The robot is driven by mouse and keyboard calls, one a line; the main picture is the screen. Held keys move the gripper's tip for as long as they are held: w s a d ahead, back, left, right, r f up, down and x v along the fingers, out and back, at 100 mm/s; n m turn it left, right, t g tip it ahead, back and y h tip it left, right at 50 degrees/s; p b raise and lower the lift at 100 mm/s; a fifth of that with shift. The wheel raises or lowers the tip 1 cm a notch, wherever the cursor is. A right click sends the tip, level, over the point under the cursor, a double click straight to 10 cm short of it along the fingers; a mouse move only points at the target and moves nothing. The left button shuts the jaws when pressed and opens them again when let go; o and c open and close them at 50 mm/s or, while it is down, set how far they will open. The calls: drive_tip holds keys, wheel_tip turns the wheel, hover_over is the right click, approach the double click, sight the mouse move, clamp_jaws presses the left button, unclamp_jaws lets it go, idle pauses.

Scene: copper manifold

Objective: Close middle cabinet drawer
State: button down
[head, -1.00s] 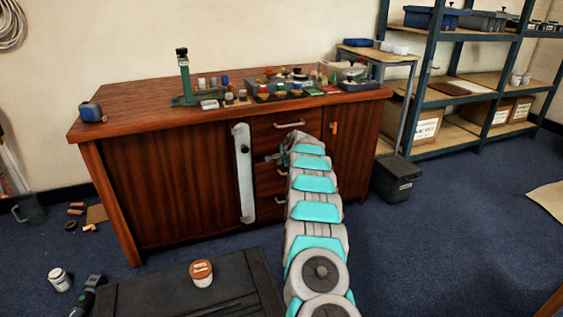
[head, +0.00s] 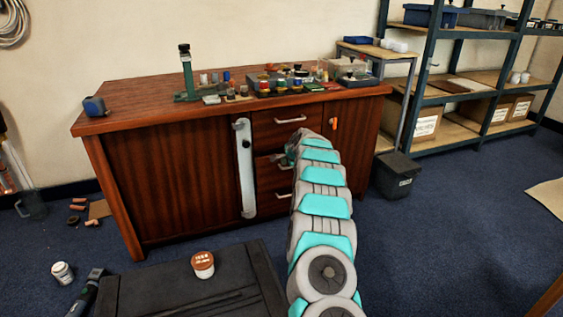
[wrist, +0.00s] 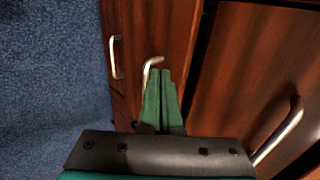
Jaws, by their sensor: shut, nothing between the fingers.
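The wooden cabinet (head: 175,180) has a column of drawers right of its middle. The middle drawer (head: 268,172) is partly hidden behind my arm; I cannot tell how far it stands out. In the wrist view the picture is turned, with the floor at left. There the middle drawer's front (wrist: 172,40) carries a bent metal handle (wrist: 153,64). My gripper (wrist: 160,72) is shut and empty, its green fingertips beside that handle; contact is unclear. In the head view my gripper (head: 286,158) is mostly hidden by the arm.
The top drawer (head: 288,125) and a lower drawer handle (head: 284,195) show around my arm. A pale vertical strip (head: 245,170) stands left of the drawers. A black bin (head: 396,175) is at right. A dark case (head: 190,285) with a jar (head: 203,264) is in front.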

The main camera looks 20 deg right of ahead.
drive_tip(key=c, duration=1.6)
unclamp_jaws()
drive_tip(key=v, duration=0.9)
drive_tip(key=shift+r, duration=0.2)
drive_tip(key=c, duration=1.4)
unclamp_jaws()
drive_tip(key=o, duration=0.5)
drive_tip(key=w+f, duration=0.1)
drive_tip(key=w+a+t+h+b, duration=0.1)
drive_tip(key=w, duration=0.1)
drive_tip(key=w+f+m+t, duration=0.1)
drive_tip(key=shift+w+a+f+h+b, duration=0.25)
drive_tip(key=shift+a+f+h+b, duration=0.05)
drive_tip(key=shift+a+f+b, duration=0.1)
drive_tip(key=shift+c, duration=0.2)
drive_tip(key=shift+o, duration=0.3)
drive_tip(key=w+f+m+t+h+b, duration=0.1)
drive_tip(key=w+a+f+m+t+h+b, duration=0.1)
drive_tip(key=w+f+h, duration=0.1)
drive_tip(key=shift+w+a+f+m, duration=0.2)
drive_tip(key=shift+w+m, duration=0.1)
drive_tip(key=s+d+f+m+h+b, duration=0.3)
drive_tip(key=d+f+m+h, duration=0.1)
drive_tip(key=f+m+h, duration=0.4)
drive_tip(key=shift+n+t+h, duration=0.3)
drive_tip(key=shift+n+h, duration=0.1)
drive_tip(key=shift+h, duration=0.3)
drive_tip(key=shift+x, duration=3.9)
drive_tip(key=shift+s+r, duration=0.1)
